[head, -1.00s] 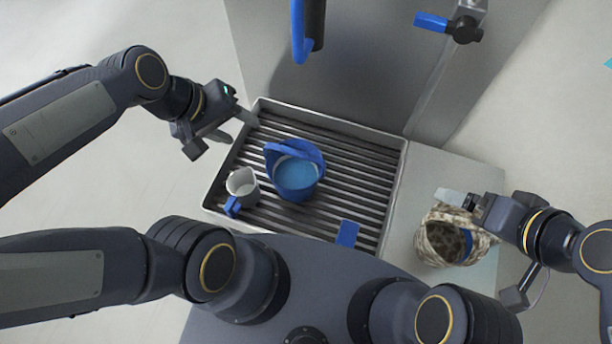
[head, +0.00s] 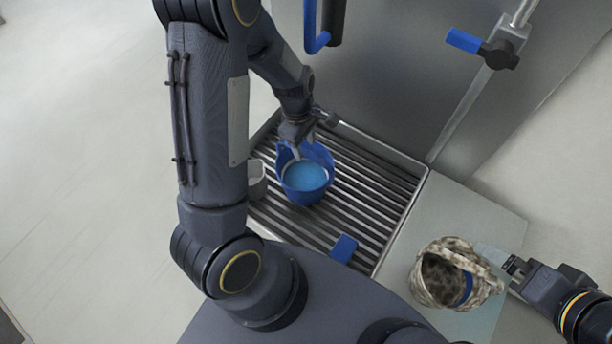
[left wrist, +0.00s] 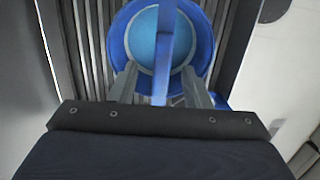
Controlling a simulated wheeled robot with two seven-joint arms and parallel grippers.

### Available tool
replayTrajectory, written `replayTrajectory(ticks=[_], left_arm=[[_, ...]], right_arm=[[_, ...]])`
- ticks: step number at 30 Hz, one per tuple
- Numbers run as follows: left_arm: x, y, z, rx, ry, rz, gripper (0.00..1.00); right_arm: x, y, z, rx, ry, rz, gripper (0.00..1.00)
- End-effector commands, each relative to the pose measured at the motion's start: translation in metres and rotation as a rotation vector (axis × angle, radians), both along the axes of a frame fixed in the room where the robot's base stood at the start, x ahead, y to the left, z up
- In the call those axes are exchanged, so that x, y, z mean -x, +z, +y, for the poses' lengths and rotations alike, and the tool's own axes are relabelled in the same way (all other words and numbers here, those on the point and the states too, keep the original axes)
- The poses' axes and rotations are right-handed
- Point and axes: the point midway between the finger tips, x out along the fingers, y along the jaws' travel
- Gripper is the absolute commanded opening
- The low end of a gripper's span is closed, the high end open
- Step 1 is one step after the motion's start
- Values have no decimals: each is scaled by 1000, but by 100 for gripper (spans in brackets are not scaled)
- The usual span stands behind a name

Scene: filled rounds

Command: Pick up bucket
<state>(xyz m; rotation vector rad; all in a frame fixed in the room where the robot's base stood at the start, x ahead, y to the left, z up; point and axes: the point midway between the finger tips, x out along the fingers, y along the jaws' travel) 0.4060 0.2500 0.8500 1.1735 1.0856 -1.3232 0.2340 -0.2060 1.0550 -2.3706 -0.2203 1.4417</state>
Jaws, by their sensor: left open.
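The blue bucket (head: 305,194) stands upright on a slatted metal tray and holds light blue liquid. Its broad blue handle stands up at its back side. My left gripper (head: 303,150) is at the handle, above the far rim. In the left wrist view, the bucket (left wrist: 117,42) lies beyond the open fingers, and the handle (left wrist: 162,75) runs between them with a gap on each side. My right gripper (head: 492,259) is far to the right beside a camouflage-patterned bag; whether it is open is unclear.
A white jug (head: 258,182) stands left of the bucket, partly hidden by my left arm. A blue flat piece (head: 343,248) lies on the slats. The camouflage bag (head: 427,280) stands on the right-hand counter (head: 455,205). A blue-and-black handle (head: 322,30) hangs behind the tray.

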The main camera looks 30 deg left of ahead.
Motion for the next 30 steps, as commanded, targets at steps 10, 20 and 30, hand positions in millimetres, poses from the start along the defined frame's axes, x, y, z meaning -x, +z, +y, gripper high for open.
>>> replayTrajectory(ticks=[10, 20, 30], left_arm=[[3, -39, -3, 1, 0, 2, 44], [2, -39, -3, 1, -1, 1, 27], [2, -39, -3, 1, -1, 0, 0]], right_arm=[[0, 3, 0, 0, 0, 0, 100], [0, 3, 0, 0, 0, 0, 100], [0, 3, 0, 0, 0, 0, 100]])
